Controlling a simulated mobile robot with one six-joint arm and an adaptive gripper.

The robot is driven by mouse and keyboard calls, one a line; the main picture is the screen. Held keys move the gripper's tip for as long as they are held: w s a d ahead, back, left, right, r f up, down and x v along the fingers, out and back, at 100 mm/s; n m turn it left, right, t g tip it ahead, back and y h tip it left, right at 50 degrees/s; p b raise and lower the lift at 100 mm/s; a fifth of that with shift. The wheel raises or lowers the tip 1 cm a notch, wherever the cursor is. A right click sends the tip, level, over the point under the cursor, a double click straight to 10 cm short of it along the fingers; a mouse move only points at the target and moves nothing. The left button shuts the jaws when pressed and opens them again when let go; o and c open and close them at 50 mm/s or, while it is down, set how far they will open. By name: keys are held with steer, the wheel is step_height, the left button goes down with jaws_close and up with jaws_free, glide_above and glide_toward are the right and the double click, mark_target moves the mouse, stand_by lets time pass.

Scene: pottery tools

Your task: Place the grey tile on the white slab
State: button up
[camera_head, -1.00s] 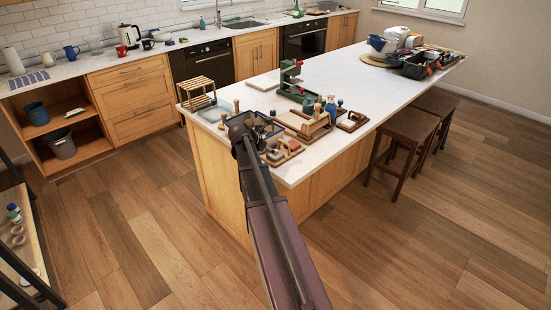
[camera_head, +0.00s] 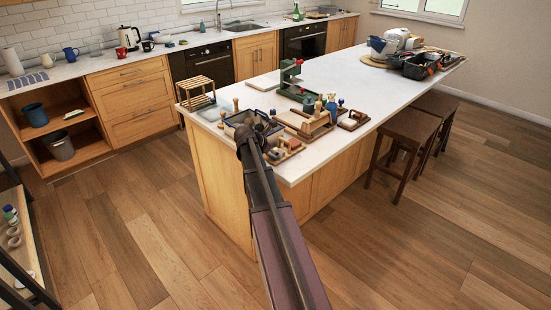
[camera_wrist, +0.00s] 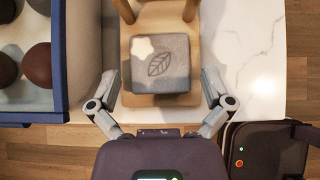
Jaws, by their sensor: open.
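The grey tile (camera_wrist: 172,70) is a square block with a leaf pressed into its top and a pale patch at its upper left corner. In the wrist view it lies on a wooden stand (camera_wrist: 128,50) near the counter's edge. My gripper (camera_wrist: 160,88) is open, with one finger on each side of the tile; I cannot tell whether either touches it. In the head view my arm hides the gripper and the tile. A pale flat slab (camera_head: 262,83), seemingly the white slab, lies on the white counter behind the tools.
A blue-rimmed tray (camera_wrist: 80,117) with dark balls stands left of the tile. A green press (camera_head: 291,80), a slatted wooden rack (camera_head: 195,93) and wooden tools crowd this counter end. Stools (camera_head: 410,125) stand at right.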

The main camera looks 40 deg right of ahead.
steer(key=shift+d+f, duration=0.25)
stand_by(0.4)
steer(key=c, duration=1.1)
steer(key=shift+r, duration=0.2)
step_height(320, 180, up, 3)
steer(key=p, duration=0.3)
steer(key=shift+r, duration=0.15)
steer(key=s+a+p, duration=0.1)
steer(key=s+a, duration=0.3)
steer(key=s, duration=0.2)
steer(key=s+a+r+p, duration=0.1)
steer(key=s+a, duration=0.3)
steer(key=s, duration=0.3)
steer(key=shift+s+a+r, duration=0.2)
steer(key=shift+s+a, duration=0.05)
steer(key=shift+s, duration=0.05)
